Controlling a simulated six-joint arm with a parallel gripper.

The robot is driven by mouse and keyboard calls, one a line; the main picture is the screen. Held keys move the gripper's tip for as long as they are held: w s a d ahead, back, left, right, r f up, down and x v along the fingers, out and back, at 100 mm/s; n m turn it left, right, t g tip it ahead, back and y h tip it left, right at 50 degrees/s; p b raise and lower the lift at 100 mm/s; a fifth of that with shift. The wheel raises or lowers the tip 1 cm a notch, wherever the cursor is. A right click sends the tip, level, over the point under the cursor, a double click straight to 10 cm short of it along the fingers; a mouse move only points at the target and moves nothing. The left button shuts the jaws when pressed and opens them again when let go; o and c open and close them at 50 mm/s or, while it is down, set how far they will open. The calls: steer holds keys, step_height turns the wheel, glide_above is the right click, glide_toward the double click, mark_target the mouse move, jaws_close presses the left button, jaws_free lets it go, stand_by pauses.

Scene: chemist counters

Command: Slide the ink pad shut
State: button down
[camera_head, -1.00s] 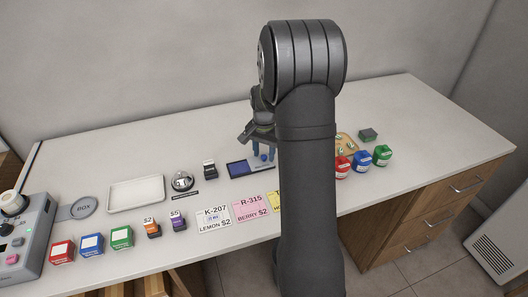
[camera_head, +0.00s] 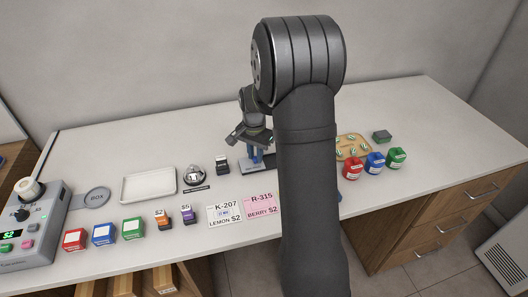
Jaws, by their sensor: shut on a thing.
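The ink pad (camera_head: 268,164) is a dark flat case lying on the counter, partly hidden on its right by my arm.
The counter (camera_head: 120,160) behind is clear.

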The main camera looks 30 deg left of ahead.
mark_target(254, 158)
steer(key=shift+s+a, duration=0.2)
steer(key=c, duration=1.3)
jaws_free()
steer(key=shift+r, duration=0.1)
step_height(254, 158, up, 17)
step_height(254, 158, down, 17)
steer(key=shift+w+d+f, duration=0.1)
steer(key=shift+f, duration=0.05)
steer(key=shift+w+d, duration=0.15)
